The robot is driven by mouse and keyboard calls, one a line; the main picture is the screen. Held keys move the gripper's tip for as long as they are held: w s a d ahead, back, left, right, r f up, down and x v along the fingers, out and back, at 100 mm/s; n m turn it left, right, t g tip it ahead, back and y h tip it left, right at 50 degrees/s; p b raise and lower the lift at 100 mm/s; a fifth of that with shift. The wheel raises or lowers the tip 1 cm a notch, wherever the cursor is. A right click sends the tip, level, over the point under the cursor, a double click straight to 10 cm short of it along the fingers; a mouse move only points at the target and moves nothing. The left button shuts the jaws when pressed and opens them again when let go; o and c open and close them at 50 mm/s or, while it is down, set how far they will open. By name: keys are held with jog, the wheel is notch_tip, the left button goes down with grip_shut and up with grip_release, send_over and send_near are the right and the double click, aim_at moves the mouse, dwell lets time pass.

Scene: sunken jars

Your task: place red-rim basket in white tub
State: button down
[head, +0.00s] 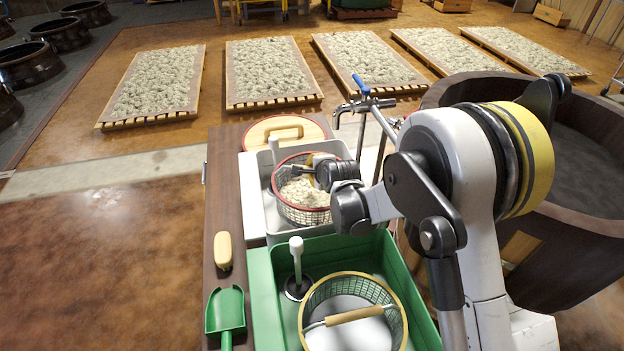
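The red-rim basket (281,207) is a wire mesh basket with pale, crumbly contents. It appears within the outline of the white tub (262,165), whose walls show behind and beside it. I cannot tell whether its base touches the tub floor. My gripper (312,172) is over the right part of the basket, at rim height or just above. Its fingers are small, dark and partly hidden by the wrist, so I cannot tell whether they are shut on the basket's handle. The handle is not clearly visible.
In front, a green tub (262,290) holds a yellow-rim basket (400,300) and a white-handled plunger (297,262). A brush (224,251) and green scoop (226,312) lie left. A round wooden lid (262,128) and metal tap (362,104) are behind; a large dark vat (580,150) stands right.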

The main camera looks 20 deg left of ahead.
jog(key=b, duration=0.3)
send_over(312, 198)
notch_tip(312, 198, down, 7)
jog(key=shift+a, duration=0.1)
jog(key=shift+r, duration=0.1)
jog(key=c, duration=1.6)
grip_release()
jog(key=p+v, duration=0.4)
jog(key=v, duration=0.8)
